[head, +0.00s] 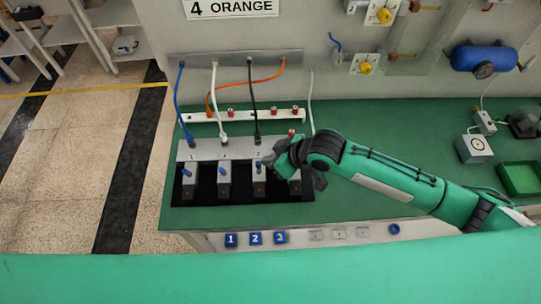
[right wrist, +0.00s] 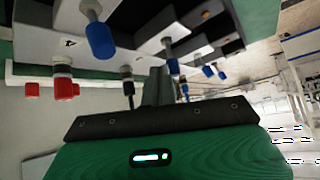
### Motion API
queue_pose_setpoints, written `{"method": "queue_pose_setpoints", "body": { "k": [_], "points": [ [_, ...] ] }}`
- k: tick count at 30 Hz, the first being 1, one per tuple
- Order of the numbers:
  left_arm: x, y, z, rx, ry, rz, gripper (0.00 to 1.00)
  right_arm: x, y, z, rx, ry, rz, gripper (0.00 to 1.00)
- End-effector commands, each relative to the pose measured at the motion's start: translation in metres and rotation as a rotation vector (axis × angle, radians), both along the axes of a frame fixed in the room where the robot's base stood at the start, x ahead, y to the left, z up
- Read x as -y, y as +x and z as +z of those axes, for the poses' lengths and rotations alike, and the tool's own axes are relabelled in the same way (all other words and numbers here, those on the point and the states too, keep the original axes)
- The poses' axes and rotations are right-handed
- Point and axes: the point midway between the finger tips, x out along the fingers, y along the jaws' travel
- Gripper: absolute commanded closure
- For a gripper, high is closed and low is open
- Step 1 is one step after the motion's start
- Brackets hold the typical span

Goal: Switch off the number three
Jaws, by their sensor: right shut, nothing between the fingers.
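A grey switch box (head: 185,150) on a black base holds a row of switches with blue-tipped levers; its leftmost label reads 1. The third lever from the left (head: 258,165) is just left of my right gripper (head: 268,162), and its label is too small to read surely. My right gripper is shut and empty, low over the right end of the box, and hides much of the rightmost switch. In the right wrist view its closed fingers (right wrist: 158,86) point toward the levers, and a 4 shows near the closest blue lever (right wrist: 101,38). Contact cannot be told. My left gripper is out of view.
Blue, white and black cables (head: 252,100) rise behind the box, with an orange one above. A white strip (head: 200,117) with red parts lies behind. Blue tags 1, 2, 3 (head: 255,238) are on the bench front. Green bench top (head: 400,125) is clear behind my right arm.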

Motion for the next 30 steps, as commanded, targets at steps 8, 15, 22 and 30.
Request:
{"method": "queue_pose_setpoints", "body": {
  "k": [8,15,22,30],
  "points": [
    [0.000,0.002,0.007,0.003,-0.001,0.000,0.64,0.000,-0.010,-0.001,0.161,0.000,0.000,1.00],
    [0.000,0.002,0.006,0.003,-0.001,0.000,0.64,0.000,-0.008,-0.001,0.158,-0.001,0.000,1.00],
    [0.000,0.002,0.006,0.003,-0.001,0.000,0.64,0.000,-0.001,-0.005,0.157,-0.001,-0.001,1.00],
    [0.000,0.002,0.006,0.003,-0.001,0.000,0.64,0.000,0.006,-0.008,0.157,0.000,-0.001,1.00]
  ]
}}
